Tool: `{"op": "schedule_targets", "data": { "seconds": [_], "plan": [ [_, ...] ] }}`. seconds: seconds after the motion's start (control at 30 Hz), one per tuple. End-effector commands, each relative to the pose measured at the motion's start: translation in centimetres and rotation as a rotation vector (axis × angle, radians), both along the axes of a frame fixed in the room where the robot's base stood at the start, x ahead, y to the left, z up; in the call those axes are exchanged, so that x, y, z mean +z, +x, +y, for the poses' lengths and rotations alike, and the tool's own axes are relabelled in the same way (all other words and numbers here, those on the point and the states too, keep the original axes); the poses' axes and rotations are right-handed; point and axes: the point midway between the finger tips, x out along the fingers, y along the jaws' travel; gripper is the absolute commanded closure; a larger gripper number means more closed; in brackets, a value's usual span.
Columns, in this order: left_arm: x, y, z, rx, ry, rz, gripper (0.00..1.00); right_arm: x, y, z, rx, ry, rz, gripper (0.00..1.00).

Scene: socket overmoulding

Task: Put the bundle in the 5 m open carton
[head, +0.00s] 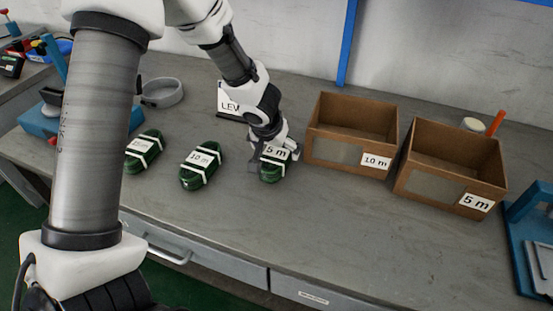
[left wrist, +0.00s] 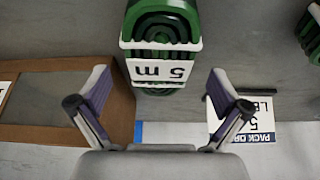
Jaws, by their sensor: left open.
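The green cable bundle (head: 270,177) with white bands and a 5 m label lies on the grey bench. My left gripper (head: 275,148) is over it with its fingers open, partly covering it. In the left wrist view the 5 m bundle (left wrist: 162,28) shows ahead, between and beyond the spread fingers of the left gripper (left wrist: 159,74). The 5 m open carton (head: 428,182) is brown, stands at the right and looks empty. My right gripper is not in view.
The 10 m carton (head: 334,150) stands between the gripper and the 5 m carton. A 10 m bundle (head: 200,170) and another green bundle (head: 143,154) lie to the left. An order card (head: 230,100) stands behind the gripper. A blue fixture (head: 528,235) is at far right. The front bench is clear.

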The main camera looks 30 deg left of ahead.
Motion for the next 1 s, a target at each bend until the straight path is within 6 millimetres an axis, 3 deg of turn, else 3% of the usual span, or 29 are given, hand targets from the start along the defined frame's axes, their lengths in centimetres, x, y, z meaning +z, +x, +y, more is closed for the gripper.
{"op": "schedule_targets", "data": {
  "seconds": [0.1, 0.33, 0.37, 0.5, 0.57, 0.63, 0.67, 1.0],
  "plan": [
    [-2.0, 0.7, 0.2, 0.0, 0.0, 0.002, 0.0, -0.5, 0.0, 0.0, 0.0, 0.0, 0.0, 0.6],
    [-2.2, 0.9, 0.2, 0.001, -0.003, 0.0, 0.0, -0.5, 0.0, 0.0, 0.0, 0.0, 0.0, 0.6],
    [-2.2, 0.9, 0.2, 0.001, -0.003, 0.0, 0.04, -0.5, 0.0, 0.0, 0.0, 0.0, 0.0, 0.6],
    [-2.2, 0.9, 0.2, 0.001, -0.003, 0.0, 0.53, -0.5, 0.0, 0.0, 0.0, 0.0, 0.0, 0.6],
    [-2.2, 0.9, 0.2, 0.002, -0.003, 0.001, 0.69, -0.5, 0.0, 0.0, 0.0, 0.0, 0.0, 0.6],
    [-2.2, 0.8, 0.2, 0.002, -0.003, 0.001, 0.69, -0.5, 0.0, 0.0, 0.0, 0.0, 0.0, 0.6],
    [-2.2, 0.9, 0.2, 0.002, -0.003, 0.001, 0.75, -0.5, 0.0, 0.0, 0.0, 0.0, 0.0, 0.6],
    [-1.5, 0.9, 0.2, 0.002, -0.003, 0.0, 0.75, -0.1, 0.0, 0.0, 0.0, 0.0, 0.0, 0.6]
  ]
}}
